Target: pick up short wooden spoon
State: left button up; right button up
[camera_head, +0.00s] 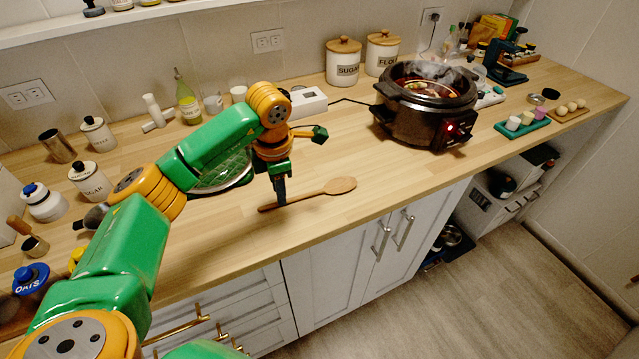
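The short wooden spoon (341,186) lies on the wooden countertop in front of the slow cooker. Its bowl points right and its handle runs left toward the counter's front edge. My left gripper (281,198) points down with its dark fingertips at the spoon's handle. The fingers overlap the handle in this view and hide a small part of it. I cannot tell whether they are open or closed around it. My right gripper is not in view.
A steaming slow cooker (428,112) stands to the right. Sugar (343,66) and flour (382,52) canisters stand behind. A glass plate or lid (222,172) lies partly behind my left arm. Jars and a metal cup (57,147) crowd the left. The counter around the spoon is clear.

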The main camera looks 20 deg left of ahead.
pick_arm(q)
jog(key=f, duration=0.3)
jog(key=shift+s+a, duration=0.15)
jog(key=shift+a, duration=0.2)
jog(key=shift+w+f, duration=0.15)
jog(key=shift+w, duration=0.15)
jog(key=shift+s+d, duration=0.1)
jog(key=shift+s, duration=0.05)
jog(key=shift+c, duration=0.2)
grip_shut()
